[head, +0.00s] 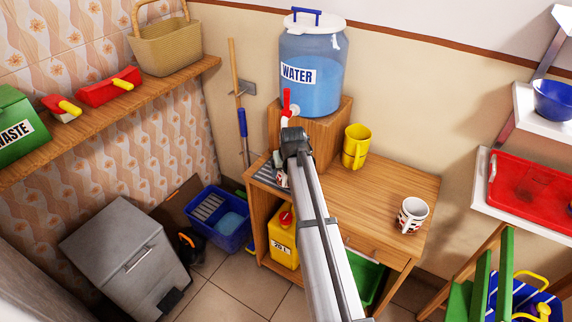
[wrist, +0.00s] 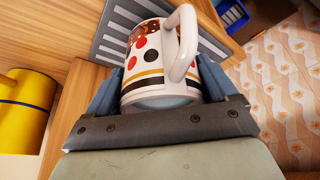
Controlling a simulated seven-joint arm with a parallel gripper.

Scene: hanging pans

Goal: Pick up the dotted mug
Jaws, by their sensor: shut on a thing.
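The dotted mug (wrist: 150,55) is white with red and black dots, dark and gold stripes and a brown patterned band. It sits between the two blue-grey fingers of my gripper (wrist: 163,82), which are shut on its sides, in the wrist view. Its white handle (wrist: 183,42) faces the camera. In the head view only a small part of the mug (head: 281,179) shows beside my arm, over the slatted grey grate (head: 262,176) at the table's left end. Whether it touches the grate cannot be told.
A second patterned white mug (head: 411,216) stands at the right of the wooden table (head: 370,190). A yellow mug (head: 356,147) stands near the wooden block (head: 325,122) under the water dispenser (head: 312,75). Its red tap (head: 287,104) is above my gripper. The table's middle is clear.

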